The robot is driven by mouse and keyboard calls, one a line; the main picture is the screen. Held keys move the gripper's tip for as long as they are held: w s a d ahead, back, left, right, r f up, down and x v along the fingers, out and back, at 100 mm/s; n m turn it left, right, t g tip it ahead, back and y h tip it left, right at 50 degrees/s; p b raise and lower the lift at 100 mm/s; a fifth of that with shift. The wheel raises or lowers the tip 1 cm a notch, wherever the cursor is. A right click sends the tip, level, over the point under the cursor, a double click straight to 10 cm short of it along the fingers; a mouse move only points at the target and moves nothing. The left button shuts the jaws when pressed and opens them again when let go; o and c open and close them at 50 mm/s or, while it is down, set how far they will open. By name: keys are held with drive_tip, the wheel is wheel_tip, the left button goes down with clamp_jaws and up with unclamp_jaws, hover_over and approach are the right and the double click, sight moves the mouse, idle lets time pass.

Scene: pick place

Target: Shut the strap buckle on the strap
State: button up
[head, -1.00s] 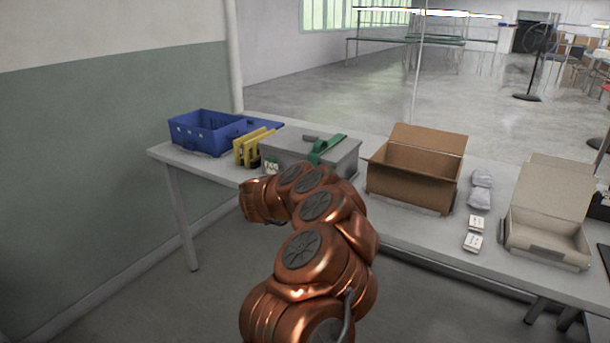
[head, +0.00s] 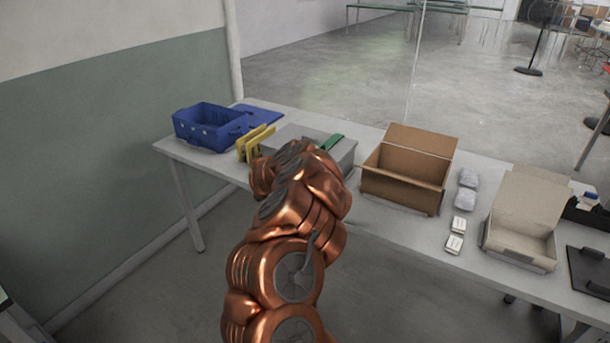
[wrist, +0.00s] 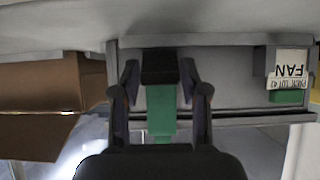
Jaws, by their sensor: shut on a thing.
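A grey case (head: 345,155) stands on the table, partly hidden behind my arm in the head view. Its front also spans the wrist view (wrist: 235,95). A green strap (head: 331,142) lies over its top, and the strap hangs down the front in the wrist view (wrist: 161,118). A black strap buckle (wrist: 160,66) sits at the end of the visible strap. My gripper (wrist: 160,76) has one finger on each side of the buckle and is shut on it. In the head view my gripper is hidden by my arm. Whether the buckle is latched cannot be told.
A blue crate (head: 205,135) and yellow pieces (head: 250,143) stand left of the case. An open cardboard box (head: 400,185) is close on its right. Grey packets, small white boxes and an open carton (head: 518,245) are farther right. A labelled grey block (wrist: 285,62) is beside the strap.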

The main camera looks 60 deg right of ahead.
drive_tip(key=shift+d+r+y+p, duration=0.25)
drive_tip(key=shift+r+y+p, duration=0.4)
drive_tip(key=shift+p, duration=3.7)
drive_tip(key=shift+f+y+p, duration=0.35)
drive_tip(key=shift+f+p, duration=0.05)
drive_tip(key=shift+p, duration=1)
drive_tip(key=o, duration=1.1)
drive_tip(key=shift+v, duration=6)
drive_tip(key=shift+w+r, duration=0.1)
drive_tip(key=shift+w, duration=0.05)
